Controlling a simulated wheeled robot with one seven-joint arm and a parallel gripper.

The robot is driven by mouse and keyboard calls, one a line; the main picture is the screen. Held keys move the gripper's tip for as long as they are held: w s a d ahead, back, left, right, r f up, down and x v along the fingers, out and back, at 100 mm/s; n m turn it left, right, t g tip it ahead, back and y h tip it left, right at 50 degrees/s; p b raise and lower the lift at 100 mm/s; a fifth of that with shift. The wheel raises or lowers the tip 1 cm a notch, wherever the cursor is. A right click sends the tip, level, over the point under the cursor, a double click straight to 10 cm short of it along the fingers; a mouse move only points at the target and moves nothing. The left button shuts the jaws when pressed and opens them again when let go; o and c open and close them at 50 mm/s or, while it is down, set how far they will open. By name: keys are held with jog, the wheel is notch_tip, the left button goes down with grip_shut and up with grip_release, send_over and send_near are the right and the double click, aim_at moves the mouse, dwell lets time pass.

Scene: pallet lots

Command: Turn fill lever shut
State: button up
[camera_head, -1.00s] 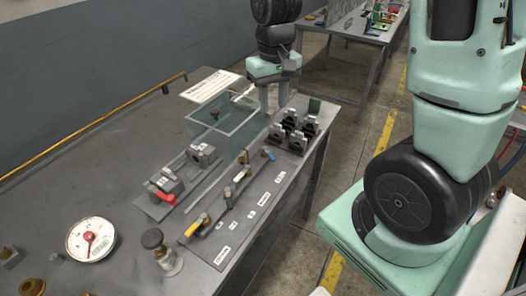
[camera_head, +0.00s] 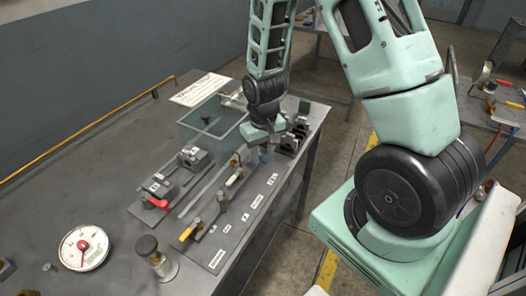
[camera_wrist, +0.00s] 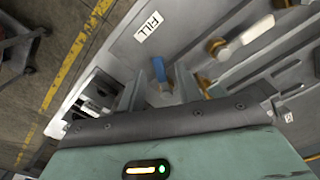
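The fill lever has a blue handle (camera_wrist: 160,69) and lies next to a FILL label (camera_wrist: 149,25) in the wrist view. In the head view, the blue handle (camera_head: 263,158) shows at the far end of the valve panel (camera_head: 232,218). My gripper (camera_wrist: 156,88) is open, with one finger on each side of the blue handle. Contact with the handle cannot be made out. In the head view, my gripper (camera_head: 264,146) is low over the panel's far end and partly hides the valve there.
A white-handled valve (camera_wrist: 246,34) sits close beside the fill lever. A yellow lever (camera_head: 189,231) and red lever (camera_head: 156,203) are nearer. Black clamp-like blocks (camera_head: 291,142) stand beyond my gripper. A clear tank (camera_head: 211,121) stands to its left.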

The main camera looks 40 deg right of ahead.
jog(key=shift+f, duration=0.15)
jog(key=shift+c, duration=0.3)
grip_shut()
jog(key=shift+a, duration=0.1)
jog(key=m, duration=0.1)
jog(key=a+m, duration=0.1)
jog(key=m, duration=0.3)
jog(key=shift+w+a+p, duration=0.3)
jog(key=shift+w+p, duration=0.05)
jog(key=shift+w, duration=0.05)
jog(key=m, duration=0.2)
jog(key=m+p, duration=0.1)
jog(key=m, duration=0.1)
jog(key=shift+w+a, duration=0.4)
jog(key=shift+w+a+m+p, duration=0.15)
jog(key=shift+w+m+p, duration=0.1)
jog(key=shift+m, duration=0.45)
jog(key=shift+w+a+m+p, duration=0.1)
jog(key=shift+w+m+p, duration=0.15)
jog(key=shift+m, duration=0.45)
